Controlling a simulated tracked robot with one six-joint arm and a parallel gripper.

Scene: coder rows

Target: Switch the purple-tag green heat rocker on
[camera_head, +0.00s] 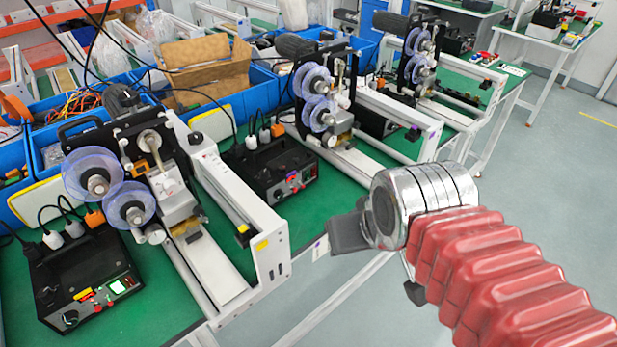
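The green rocker there is too small to read as on or off. My gripper (348,234) is in front of the bench, right of and nearer than this box, touching nothing visible. A dark finger-like part points left from its silver wrist; whether the jaws are open or shut is unclear.
Spool machines (318,95) stand behind.

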